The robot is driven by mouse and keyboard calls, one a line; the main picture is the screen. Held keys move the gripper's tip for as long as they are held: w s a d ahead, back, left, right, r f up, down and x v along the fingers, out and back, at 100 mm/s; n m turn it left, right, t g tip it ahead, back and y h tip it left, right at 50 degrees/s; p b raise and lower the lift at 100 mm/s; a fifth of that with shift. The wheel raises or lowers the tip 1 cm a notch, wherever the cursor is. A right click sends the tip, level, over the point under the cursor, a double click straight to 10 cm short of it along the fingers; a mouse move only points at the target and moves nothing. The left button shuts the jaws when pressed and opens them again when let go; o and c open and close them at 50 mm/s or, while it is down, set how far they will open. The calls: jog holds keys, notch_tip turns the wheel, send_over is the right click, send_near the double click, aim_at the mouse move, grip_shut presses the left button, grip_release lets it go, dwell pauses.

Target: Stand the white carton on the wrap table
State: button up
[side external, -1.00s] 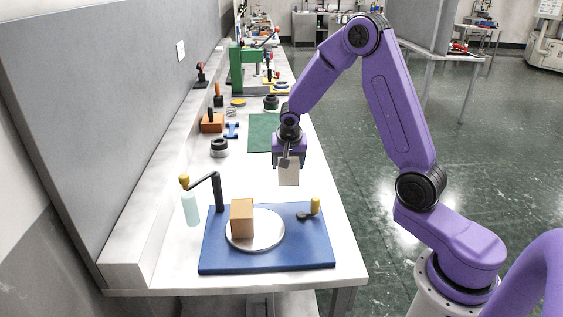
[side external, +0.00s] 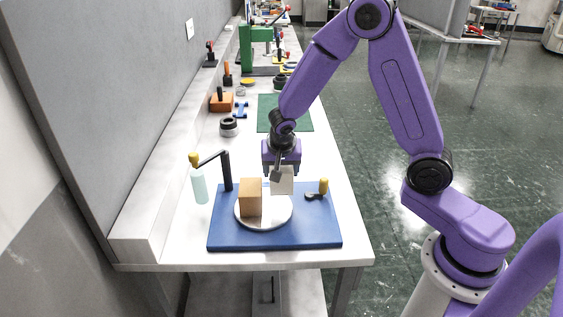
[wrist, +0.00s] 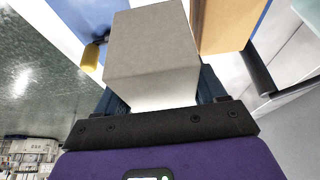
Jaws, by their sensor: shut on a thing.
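The white carton (side external: 284,181) is held in my gripper (side external: 281,168), which is shut on it. In the side view it overlaps the back right of the pale round wrap table (side external: 268,220); I cannot tell whether it touches. The wrap table lies on a blue base (side external: 310,233). In the wrist view the carton (wrist: 150,45) looks light grey and sits between the fingers (wrist: 165,108). Its underside contact is hidden.
A brown box (side external: 250,198) stands on the left of the wrap table, close to the carton; it also shows in the wrist view (wrist: 225,25).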

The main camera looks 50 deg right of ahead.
jog(key=shift+f, duration=3.45)
jog(key=shift+f, duration=0.3)
jog(key=o, duration=1.2)
jog(key=c, duration=0.3)
jog(key=shift+r, duration=0.1)
jog(key=shift+r, duration=3.85)
jog(key=shift+r, duration=0.1)
